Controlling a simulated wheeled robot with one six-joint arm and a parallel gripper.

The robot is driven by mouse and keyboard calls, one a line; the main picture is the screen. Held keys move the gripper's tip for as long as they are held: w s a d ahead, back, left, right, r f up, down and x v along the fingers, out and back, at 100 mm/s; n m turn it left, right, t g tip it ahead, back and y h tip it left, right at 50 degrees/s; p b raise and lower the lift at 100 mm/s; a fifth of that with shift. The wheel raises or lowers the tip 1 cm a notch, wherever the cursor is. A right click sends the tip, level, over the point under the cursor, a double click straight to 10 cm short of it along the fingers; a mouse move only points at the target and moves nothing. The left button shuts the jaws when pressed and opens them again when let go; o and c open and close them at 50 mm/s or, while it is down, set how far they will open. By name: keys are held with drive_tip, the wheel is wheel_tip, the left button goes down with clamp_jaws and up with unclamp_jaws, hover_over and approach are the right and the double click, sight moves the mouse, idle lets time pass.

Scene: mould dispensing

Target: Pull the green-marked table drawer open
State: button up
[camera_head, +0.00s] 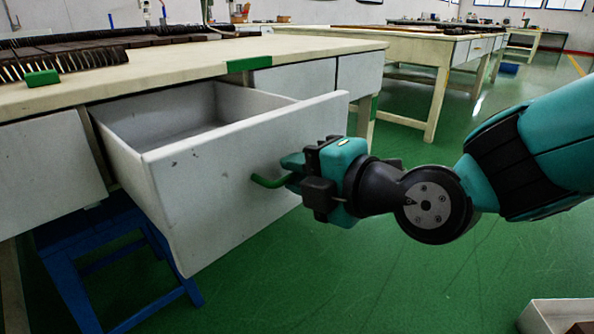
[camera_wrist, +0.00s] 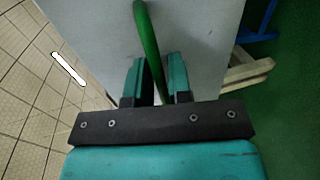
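The table drawer (camera_head: 225,180) is pulled well out of the pale table (camera_head: 200,62), which has a green mark (camera_head: 249,64) on its edge above. Its inside looks empty. A green handle (camera_head: 270,181) is on the drawer front; it also shows in the wrist view (camera_wrist: 147,35), in front of the grey drawer face (camera_wrist: 95,25). My gripper (camera_head: 291,168) is at the handle. In the wrist view, the handle passes between the two teal fingers (camera_wrist: 158,80), which are close on either side of it. The handle's far end is hidden behind the gripper.
A blue stool (camera_head: 100,255) stands under the table, below the drawer. A green block (camera_head: 42,78) and dark brush-like rows (camera_head: 65,62) are on the tabletop. A white box (camera_head: 555,315) is at the lower right. Green floor (camera_head: 330,280) in front is clear.

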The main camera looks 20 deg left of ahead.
drive_tip(key=shift+o, duration=0.9)
drive_tip(key=shift+s, duration=0.1)
drive_tip(key=b+v, duration=0.4)
drive_tip(key=v, duration=1.3)
drive_tip(key=shift+d, duration=0.15)
